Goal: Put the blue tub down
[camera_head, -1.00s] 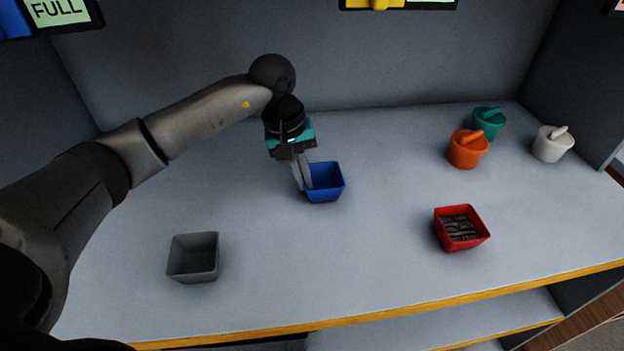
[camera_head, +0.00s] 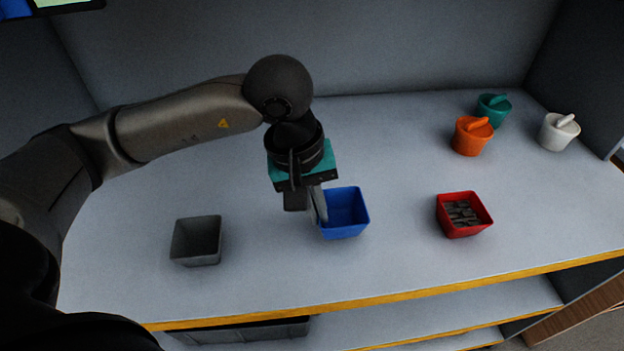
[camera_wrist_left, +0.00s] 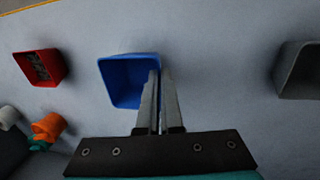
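The blue tub (camera_head: 345,228) is in front of my left arm, upright and apparently empty. My left gripper (camera_head: 320,208) points down at the tub's left wall. In the left wrist view the blue tub (camera_wrist_left: 122,92) has its right wall between the two close-set fingers of the left gripper (camera_wrist_left: 160,78), which are shut on it. The tub is over the table or touching it; I cannot tell which. My right gripper is not in view.
A grey tub (camera_head: 196,258) stands to the left and a red tub (camera_head: 464,230) with grey pieces to the right. Orange (camera_head: 472,138), teal (camera_head: 492,112) and white (camera_head: 557,134) lidded pots stand at the back right. The pale table (camera_head: 270,285) is clear around the blue tub.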

